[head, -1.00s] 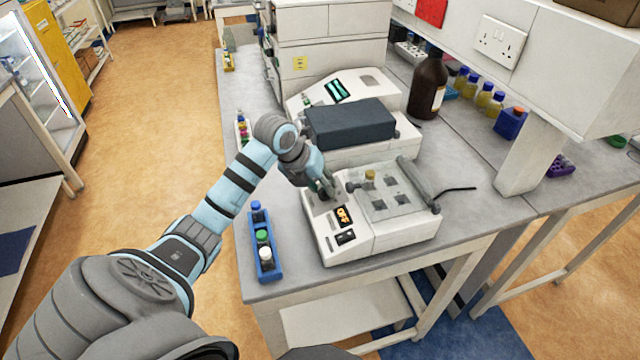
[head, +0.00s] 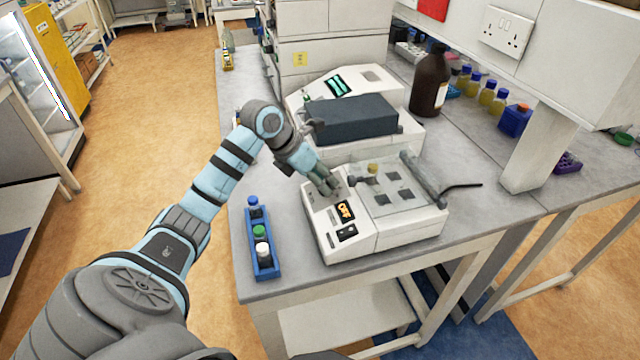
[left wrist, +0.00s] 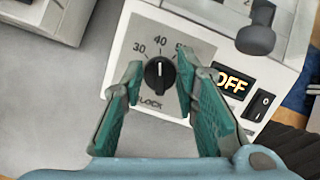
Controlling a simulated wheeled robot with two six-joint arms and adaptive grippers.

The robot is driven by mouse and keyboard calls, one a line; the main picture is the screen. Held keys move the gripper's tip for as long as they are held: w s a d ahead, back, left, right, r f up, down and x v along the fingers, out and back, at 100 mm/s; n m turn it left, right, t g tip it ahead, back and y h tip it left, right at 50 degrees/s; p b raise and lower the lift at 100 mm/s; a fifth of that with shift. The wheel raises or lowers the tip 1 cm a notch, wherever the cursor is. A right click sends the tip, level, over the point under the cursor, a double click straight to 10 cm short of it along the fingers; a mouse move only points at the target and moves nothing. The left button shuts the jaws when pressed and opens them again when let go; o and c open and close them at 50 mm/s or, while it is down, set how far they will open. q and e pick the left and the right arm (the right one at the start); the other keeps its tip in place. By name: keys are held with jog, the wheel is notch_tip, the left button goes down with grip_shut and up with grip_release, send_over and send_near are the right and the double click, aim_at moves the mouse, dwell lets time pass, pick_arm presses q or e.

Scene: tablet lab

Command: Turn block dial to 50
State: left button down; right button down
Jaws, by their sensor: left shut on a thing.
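The block dial (left wrist: 160,73) is a black round knob on the white block heater (head: 400,228). In the left wrist view its white pointer line aims up at the 40 mark. The 30 and 40 marks are readable; the 50 mark is partly hidden by a finger. My left gripper (left wrist: 160,72) has its green-padded fingers on either side of the dial, shut on it. In the head view the left gripper (head: 332,192) reaches down to the heater's panel and hides the dial. The heater's display (left wrist: 231,83) reads OFF. My right gripper is not in view.
A rocker switch (left wrist: 262,104) sits beside the display. A blue rack (head: 264,262) with capped tubes stands left of the heater. Another white instrument (head: 345,86) with a dark lid stands behind it. A brown bottle (head: 428,85) stands further back.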

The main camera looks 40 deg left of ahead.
pick_arm(q)
jog(key=m+b, duration=0.1)
jog(key=m, duration=0.2)
jog(key=shift+d+m+h, duration=0.1)
jog(key=shift+m+h, duration=0.3)
jog(key=m+g+b, duration=0.1)
jog(key=m, duration=0.3)
jog(key=shift+h, duration=0.3)
jog(key=shift+m+b, duration=0.3)
jog(key=shift+m, duration=0.1)
jog(key=c, duration=1.7)
grip_release()
jog(key=o, duration=0.3)
jog(key=shift+w+d, duration=0.1)
jog(key=shift+o, duration=0.2)
